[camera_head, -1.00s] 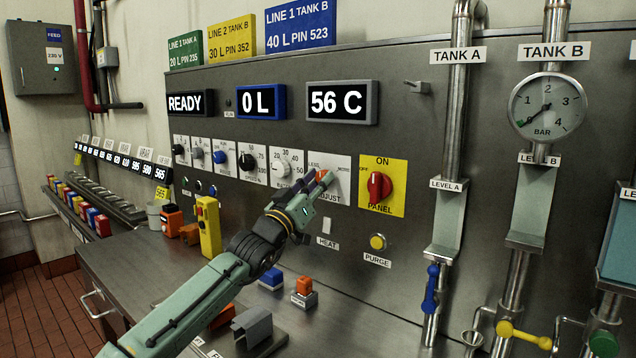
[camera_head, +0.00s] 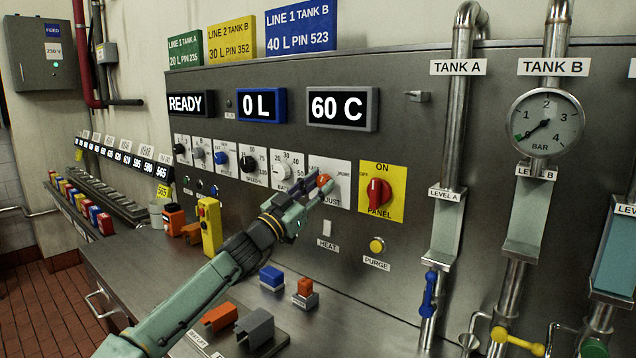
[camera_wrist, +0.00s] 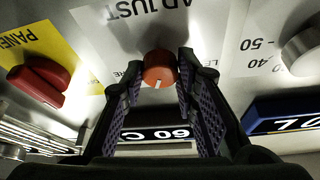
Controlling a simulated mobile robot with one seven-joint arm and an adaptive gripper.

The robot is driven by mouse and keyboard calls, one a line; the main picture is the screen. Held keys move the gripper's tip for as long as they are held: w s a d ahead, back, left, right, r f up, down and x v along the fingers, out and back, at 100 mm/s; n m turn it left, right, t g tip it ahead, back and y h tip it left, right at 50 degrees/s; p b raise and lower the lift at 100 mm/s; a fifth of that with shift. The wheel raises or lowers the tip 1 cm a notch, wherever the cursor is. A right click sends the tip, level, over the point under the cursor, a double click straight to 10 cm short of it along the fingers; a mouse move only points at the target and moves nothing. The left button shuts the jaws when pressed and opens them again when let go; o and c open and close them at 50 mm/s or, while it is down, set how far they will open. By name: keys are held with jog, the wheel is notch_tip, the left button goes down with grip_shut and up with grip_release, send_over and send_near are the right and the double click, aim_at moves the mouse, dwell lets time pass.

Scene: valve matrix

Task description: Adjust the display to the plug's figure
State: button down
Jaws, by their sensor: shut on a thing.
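The grey-framed display (camera_head: 342,109) on the steel panel reads 60 C; in the wrist view it appears upside down (camera_wrist: 157,134). Below it, the round orange-red knob (camera_head: 324,182) sits on a white plate marked ADJUST. In the wrist view the knob (camera_wrist: 159,69) lies between the fingertips, its white mark visible. My gripper (camera_head: 318,186) is shut on this knob, its fingers reaching in from the lower left and covering part of the plate.
A red PANEL switch (camera_head: 379,191) on a yellow plate is right of the knob. A white dial (camera_head: 286,168) is on its left. The yellow PURGE button (camera_head: 377,245) is below. Blue and orange blocks and a grey bracket (camera_head: 256,328) lie on the bench under my arm.

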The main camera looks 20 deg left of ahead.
jog(key=c, duration=1.2)
grip_release()
jog(key=shift+c, duration=0.2)
jog(key=v, duration=1.2)
